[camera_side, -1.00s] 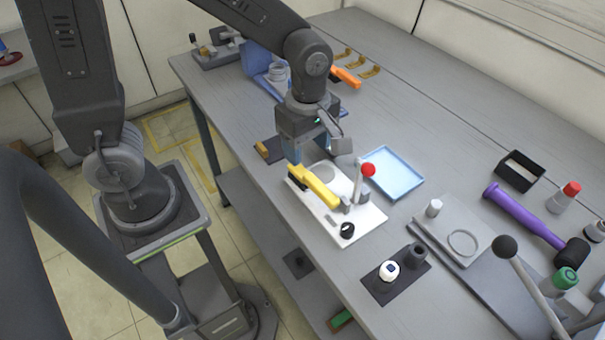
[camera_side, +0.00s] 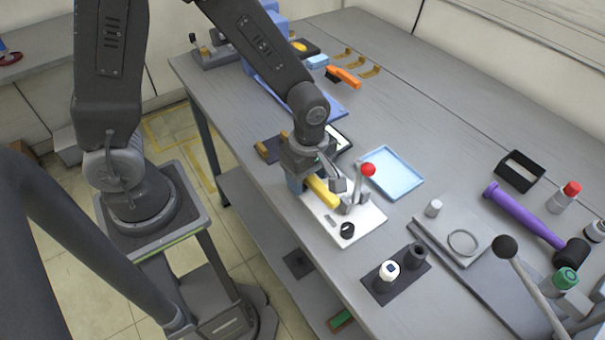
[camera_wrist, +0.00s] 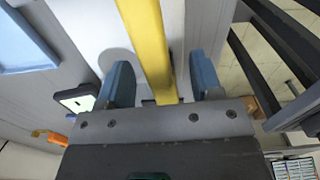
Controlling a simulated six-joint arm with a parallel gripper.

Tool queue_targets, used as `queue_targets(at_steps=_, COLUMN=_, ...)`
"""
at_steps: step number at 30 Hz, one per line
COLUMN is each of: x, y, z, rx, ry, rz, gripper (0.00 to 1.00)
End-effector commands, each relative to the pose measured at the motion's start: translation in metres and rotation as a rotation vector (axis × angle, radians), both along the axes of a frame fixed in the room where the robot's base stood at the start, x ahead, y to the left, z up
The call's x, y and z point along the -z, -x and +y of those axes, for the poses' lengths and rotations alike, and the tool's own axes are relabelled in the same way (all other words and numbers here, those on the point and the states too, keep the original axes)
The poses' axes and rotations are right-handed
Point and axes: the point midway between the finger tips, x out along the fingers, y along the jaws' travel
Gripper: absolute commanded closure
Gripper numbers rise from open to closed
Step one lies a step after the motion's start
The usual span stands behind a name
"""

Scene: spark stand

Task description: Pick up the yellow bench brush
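The yellow bench brush (camera_side: 322,192) lies on a white plate (camera_side: 362,222) on the bench, partly hidden by my gripper in the side view. In the wrist view the yellow handle (camera_wrist: 149,45) runs down between the two blue fingers of my gripper (camera_wrist: 162,82). There is a gap on each side of the handle, so the fingers are open around it and apart from it. In the side view my gripper (camera_side: 308,182) is low over the plate at the brush. The bristles are hidden.
A lever with a red ball (camera_side: 369,170) stands close to my gripper on the right. A light blue tray (camera_side: 393,174) lies behind. A purple-handled mallet (camera_side: 525,216) lies farther right.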

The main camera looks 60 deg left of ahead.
Motion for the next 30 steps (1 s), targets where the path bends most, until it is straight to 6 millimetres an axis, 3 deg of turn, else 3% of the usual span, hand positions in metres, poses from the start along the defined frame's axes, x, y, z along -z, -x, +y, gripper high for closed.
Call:
queue_targets(at_steps=2, x=0.000, y=0.000, z=0.000, rx=0.000, ry=0.000, rz=0.000, gripper=0.47)
queue_targets(at_steps=17, x=-0.001, y=0.000, z=0.000, rx=0.000, ry=0.000, rz=0.000, gripper=0.94)
queue_targets(at_steps=25, x=-0.002, y=0.000, z=0.000, rx=0.000, ry=0.000, rz=-0.001, gripper=0.95)
queue_targets(at_steps=30, x=-0.013, y=-0.001, z=0.000, rx=0.000, ry=0.001, rz=-0.003, gripper=0.95)
